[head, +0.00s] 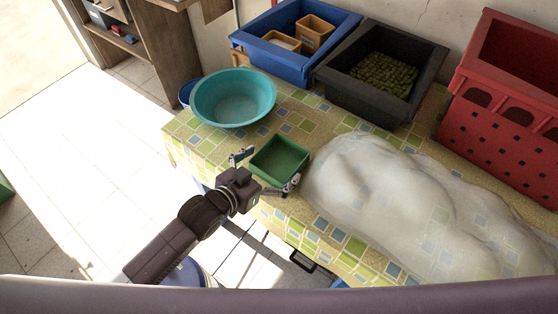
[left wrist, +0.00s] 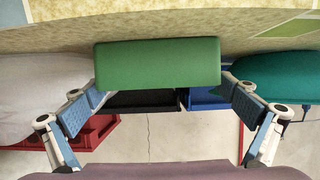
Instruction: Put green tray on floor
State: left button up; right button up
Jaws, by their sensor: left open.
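The small green tray (head: 281,155) is empty and sits on the tiled tablecloth near the table's front edge. My left gripper (head: 266,170) is at the tray's near side, open, with one finger towards its left corner and one towards its right corner. In the left wrist view the green tray (left wrist: 158,63) is between and just beyond the two spread blue-padded fingers (left wrist: 162,108). I see no firm grip on it; whether a finger touches it, I cannot tell. My right gripper is not in view.
A teal bowl (head: 233,98) stands left of the tray, and a cloudy plastic sack (head: 385,190) lies close on its right. Behind are a blue crate (head: 286,62), a black crate (head: 365,100) with green produce and a red crate (head: 492,118). Tiled floor (head: 90,170) at left is clear.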

aim_at(280, 165)
pick_arm(q)
jog(key=shift+x, duration=1.6)
jog(key=shift+d, duration=0.1)
jog(key=shift+s+r, duration=0.1)
jog(key=c, duration=1)
jog(key=shift+c, duration=1.1)
jog(key=shift+r, duration=0.1)
